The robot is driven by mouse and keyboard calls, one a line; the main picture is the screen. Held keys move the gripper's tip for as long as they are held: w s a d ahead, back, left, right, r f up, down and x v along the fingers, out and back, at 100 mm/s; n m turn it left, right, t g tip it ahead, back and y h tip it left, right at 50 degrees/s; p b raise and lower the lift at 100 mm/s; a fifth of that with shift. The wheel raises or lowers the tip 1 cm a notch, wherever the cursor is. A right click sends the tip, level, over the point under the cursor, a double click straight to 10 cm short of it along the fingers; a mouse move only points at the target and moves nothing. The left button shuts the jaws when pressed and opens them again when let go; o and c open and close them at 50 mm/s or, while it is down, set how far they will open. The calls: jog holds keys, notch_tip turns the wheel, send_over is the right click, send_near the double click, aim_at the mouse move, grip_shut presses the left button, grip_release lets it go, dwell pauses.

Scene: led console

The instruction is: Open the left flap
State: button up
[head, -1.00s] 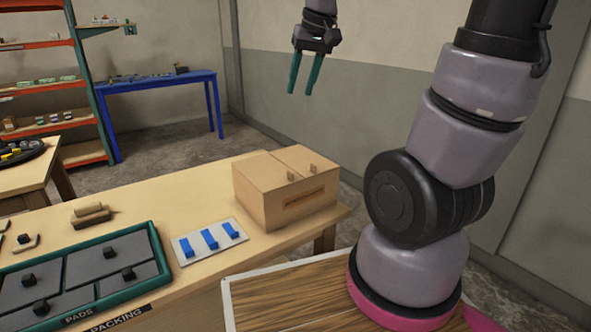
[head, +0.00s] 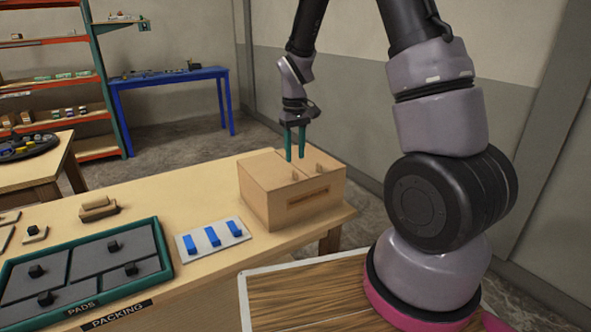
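A tan box (head: 265,210) with a two-part lid stands at the right end of the packing table. Its left flap (head: 262,180) lies flat and closed, with a small upright tab (head: 295,174) near its right side. The right flap (head: 328,167) is also closed and has its own tab (head: 320,168). My gripper (head: 295,159) points down with its two green fingers apart and nothing between them. The fingertips appear just above or behind the left flap's tab; the exact gap to the lid cannot be told.
A white panel with blue switches (head: 212,238) lies left of the box. A green-rimmed tray (head: 158,238) with black-knobbed grey pads is farther left. Wooden pieces (head: 98,208) lie behind the tray. A blue table (head: 175,80) and shelves stand at the back.

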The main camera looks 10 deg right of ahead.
aim_at(295, 169)
notch_tip(295, 169, down, 6)
jog(key=shift+r, duration=0.1)
grip_shut()
dwell(1.5)
